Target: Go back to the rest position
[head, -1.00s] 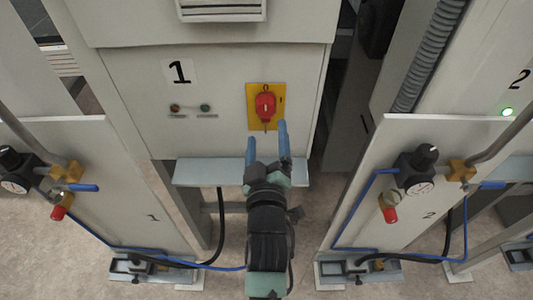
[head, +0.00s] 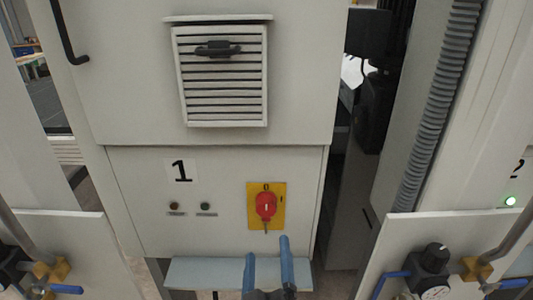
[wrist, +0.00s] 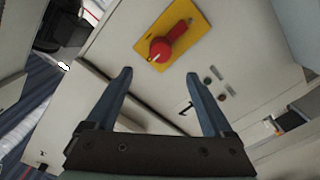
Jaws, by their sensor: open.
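My gripper (head: 268,262) is at the bottom of the head view, its two blue fingers apart with nothing between them. It also shows in the wrist view (wrist: 160,88), open and empty. A red rotary switch (head: 265,206) on a yellow plate sits on the front of grey cabinet 1 (head: 135,200), above my fingertips in the head view. In the wrist view the red switch (wrist: 162,48) is beyond the fingertips, apart from them. Most of my arm is out of the head view.
A grey ledge (head: 205,272) juts from the cabinet's lower front. A vented cover (head: 221,95) is higher up. Side panels with pressure regulators (head: 432,262) and blue valve levers (head: 66,289) stand left and right. A green lamp (head: 510,201) glows at right.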

